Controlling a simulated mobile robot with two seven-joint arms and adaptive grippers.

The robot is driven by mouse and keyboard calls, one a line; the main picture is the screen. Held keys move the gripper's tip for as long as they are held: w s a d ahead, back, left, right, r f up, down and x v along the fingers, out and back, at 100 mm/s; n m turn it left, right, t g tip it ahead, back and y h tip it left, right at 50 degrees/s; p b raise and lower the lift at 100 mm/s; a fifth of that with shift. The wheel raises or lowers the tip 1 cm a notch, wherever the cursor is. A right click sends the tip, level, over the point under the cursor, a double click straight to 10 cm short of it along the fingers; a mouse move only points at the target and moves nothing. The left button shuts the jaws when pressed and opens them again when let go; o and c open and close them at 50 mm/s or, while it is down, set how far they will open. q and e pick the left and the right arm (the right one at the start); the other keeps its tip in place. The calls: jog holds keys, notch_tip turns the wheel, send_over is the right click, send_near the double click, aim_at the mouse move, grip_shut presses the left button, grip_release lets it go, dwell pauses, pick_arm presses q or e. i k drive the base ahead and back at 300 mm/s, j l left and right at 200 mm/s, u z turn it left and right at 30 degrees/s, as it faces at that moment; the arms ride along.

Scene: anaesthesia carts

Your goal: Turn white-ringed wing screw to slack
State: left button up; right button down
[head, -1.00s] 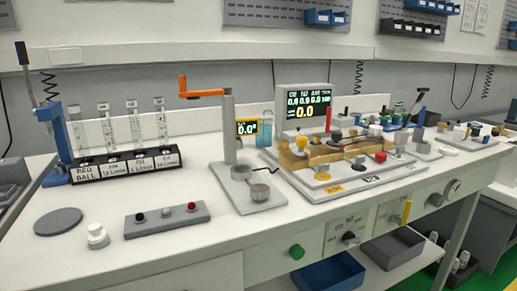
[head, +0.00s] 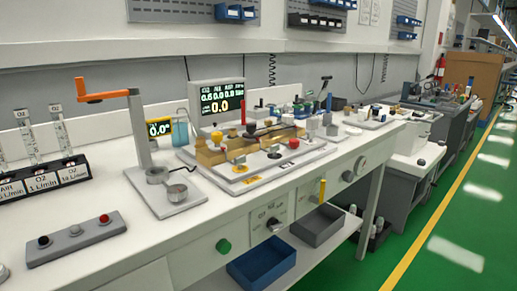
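Two small dark wing-like handles stand at the front of the pale base board (head: 262,187) of the brass block assembly. The left one (head: 239,160) sits over a yellow patch. The right one (head: 274,150) sits on a pale round spot, possibly the white ring, but it is too small to be sure. The brass block (head: 215,155) is behind them, with a yellow knob (head: 216,136) and a red knob (head: 293,143). Neither of my grippers is in view.
A crank stand with an orange handle (head: 109,95) rises left of the board. A grey button box (head: 76,238) lies at the front left. A blue bin (head: 262,262) and a grey bin (head: 317,226) sit below the bench. Green floor (head: 440,240) is clear at right.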

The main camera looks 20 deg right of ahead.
aim_at(311, 135)
jog(key=l, duration=0.55)
jog(key=k+l, duration=0.15)
jog(key=l, duration=0.4)
jog(key=l+u, duration=0.1)
jog(key=l, duration=0.45)
jog(key=k, duration=0.05)
